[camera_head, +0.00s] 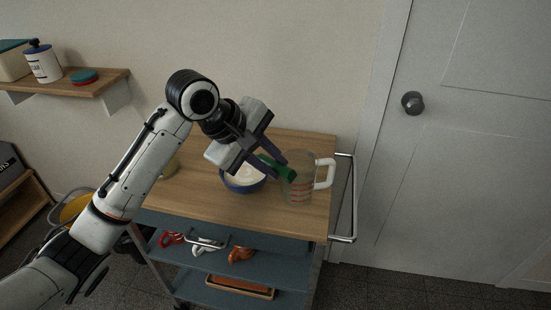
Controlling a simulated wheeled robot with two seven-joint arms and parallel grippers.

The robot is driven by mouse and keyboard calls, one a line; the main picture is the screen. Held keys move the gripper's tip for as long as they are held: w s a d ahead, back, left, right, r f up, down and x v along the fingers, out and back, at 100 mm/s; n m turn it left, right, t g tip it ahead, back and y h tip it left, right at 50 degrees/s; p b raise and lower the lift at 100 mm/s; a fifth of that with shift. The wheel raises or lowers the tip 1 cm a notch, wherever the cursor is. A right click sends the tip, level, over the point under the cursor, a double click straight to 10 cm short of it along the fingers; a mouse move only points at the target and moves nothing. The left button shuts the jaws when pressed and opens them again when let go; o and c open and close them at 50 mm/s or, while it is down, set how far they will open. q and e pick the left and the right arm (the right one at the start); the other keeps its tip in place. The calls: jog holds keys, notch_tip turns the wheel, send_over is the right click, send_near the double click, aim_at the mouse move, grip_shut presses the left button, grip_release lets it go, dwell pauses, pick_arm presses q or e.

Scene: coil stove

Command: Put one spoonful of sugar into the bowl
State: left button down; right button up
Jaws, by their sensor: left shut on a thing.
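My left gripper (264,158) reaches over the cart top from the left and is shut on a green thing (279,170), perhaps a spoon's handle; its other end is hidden. A dark blue bowl (243,187) with white contents stands on the wooden top just below the gripper, partly covered by it. The green thing lies above the bowl's right side and overlaps the measuring jug in the picture; I cannot tell whether they touch. My right gripper is not in view.
A clear measuring jug (298,187) with red marks and a white handle stands right of the bowl. A yellowish object (172,168) is mostly behind my arm. The wooden top (220,212) is clear in front. A metal rail (350,200) edges the right side.

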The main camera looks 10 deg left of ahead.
pick_arm(q)
notch_tip(320, 180, down, 5)
jog(key=s+n+t+h+b, duration=0.1)
jog(key=n+t+h+b, duration=0.1)
jog(key=t+h+b, duration=1.05)
jog(key=r+g+y+p, duration=0.1)
jog(key=g+y+p, duration=0.1)
jog(key=y+p, duration=0.1)
jog(key=r+m+g+y+p, duration=0.1)
jog(key=r+g+y+p, duration=0.1)
jog(key=p, duration=0.3)
jog(key=r+g+y+p, duration=0.1)
jog(key=g+y+p, duration=0.2)
jog(key=y+p, duration=0.1)
jog(key=shift+a+r+m+g+y, duration=0.25)
jog(key=shift+a+m, duration=0.05)
jog(key=g+y, duration=0.2)
jog(key=g, duration=0.1)
jog(key=w+r+g, duration=0.1)
jog(key=shift+w+d+y, duration=0.1)
jog(key=shift+d+y, duration=0.2)
jog(key=shift+y, duration=0.1)
jog(key=g+y, duration=0.2)
jog(key=g, duration=0.1)
jog(key=w+d+g, duration=0.1)
jog(key=shift+r+m+g+y, duration=0.15)
jog(key=shift+m+g+y, duration=0.25)
jog(key=shift+v, duration=0.9)
